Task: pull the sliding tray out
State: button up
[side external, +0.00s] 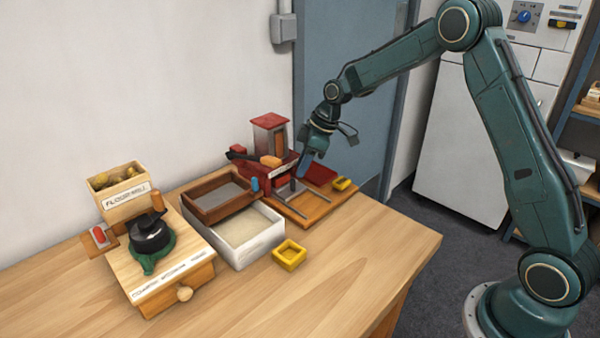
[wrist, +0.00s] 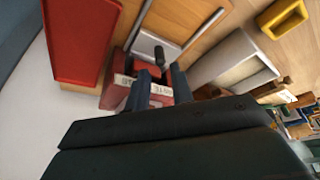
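What looks like the sliding tray, a grey plate (wrist: 150,44) with a dark knob (wrist: 160,53), lies between two metal rails on a wooden base (side external: 308,207) at the red machine (side external: 270,130). My gripper (side external: 304,171) is over the machine's front, pointing down. In the wrist view my gripper's two dark blue fingers (wrist: 160,76) stand apart, with the knob just beyond their tips and a red labelled block behind them. I see nothing held. Whether a finger touches the knob is unclear. The gripper body hides much of the wrist view.
A yellow square cup (side external: 289,264) stands in front, and a wooden grinder box (side external: 160,292) is farther left. The front right tabletop (side external: 360,265) is clear.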

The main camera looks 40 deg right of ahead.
aim_at(296, 179)
jog(key=shift+x, duration=2.75)
jog(key=shift+c, duration=0.2)
grip_shut()
